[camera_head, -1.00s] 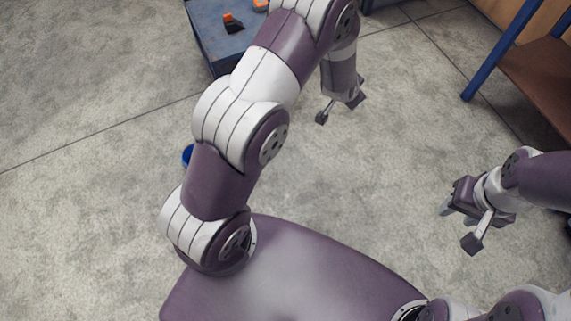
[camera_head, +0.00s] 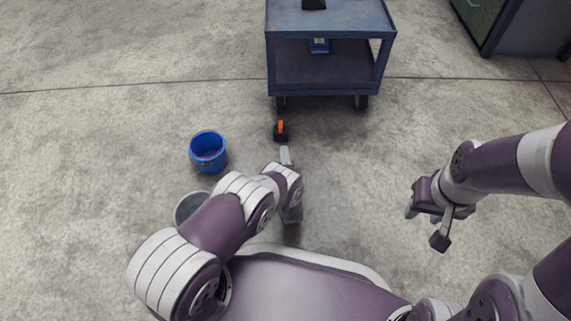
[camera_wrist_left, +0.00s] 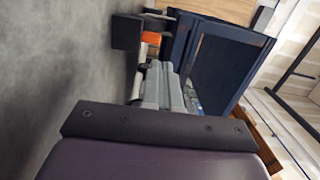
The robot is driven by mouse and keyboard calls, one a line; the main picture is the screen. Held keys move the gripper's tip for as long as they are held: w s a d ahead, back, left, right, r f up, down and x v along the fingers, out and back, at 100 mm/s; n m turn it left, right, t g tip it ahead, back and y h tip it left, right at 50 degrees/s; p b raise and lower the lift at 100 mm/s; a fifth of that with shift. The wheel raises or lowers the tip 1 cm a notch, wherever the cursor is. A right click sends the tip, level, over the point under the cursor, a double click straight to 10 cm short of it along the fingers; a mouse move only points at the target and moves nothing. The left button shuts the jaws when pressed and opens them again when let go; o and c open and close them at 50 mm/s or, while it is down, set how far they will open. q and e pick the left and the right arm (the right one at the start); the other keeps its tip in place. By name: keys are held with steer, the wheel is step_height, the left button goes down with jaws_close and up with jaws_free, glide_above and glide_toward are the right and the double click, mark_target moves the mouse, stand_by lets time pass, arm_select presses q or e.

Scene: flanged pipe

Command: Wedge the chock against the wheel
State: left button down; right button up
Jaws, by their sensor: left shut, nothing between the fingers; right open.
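The black chock with an orange top (camera_head: 281,129) stands on the floor just in front of the cart's near left wheel (camera_head: 279,103). A narrow gap seems to show between them in the head view; I cannot tell whether they touch. My left gripper (camera_head: 285,154) is low, just on the near side of the chock, with its shut, empty fingers pointing toward it. In the left wrist view the shut fingers (camera_wrist_left: 165,85) reach forward, and the chock's black body (camera_wrist_left: 127,32) and orange part (camera_wrist_left: 151,38) show beyond them. My right gripper (camera_head: 425,225) is open and empty, off to the right.
The blue two-shelf cart (camera_head: 325,70) stands at the back, with a dark object (camera_head: 313,4) on top. A blue bucket (camera_head: 208,152) and a grey round container (camera_head: 190,207) stand left of my left arm. Floor between the cart and my right gripper is clear.

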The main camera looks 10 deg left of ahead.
mark_target(282, 128)
arm_select(q)
steer(key=b+x, duration=0.3)
steer(key=x, duration=0.4)
steer(key=shift+w+f, duration=0.15)
steer(key=shift+w, duration=0.1)
steer(key=shift+w+a, duration=0.15)
steer(key=shift+w, duration=0.2)
arm_select(e)
step_height(282, 128, down, 4)
steer(key=shift+r, duration=0.15)
arm_select(q)
steer(key=shift+r, duration=0.2)
arm_select(e)
steer(key=shift+r, duration=0.1)
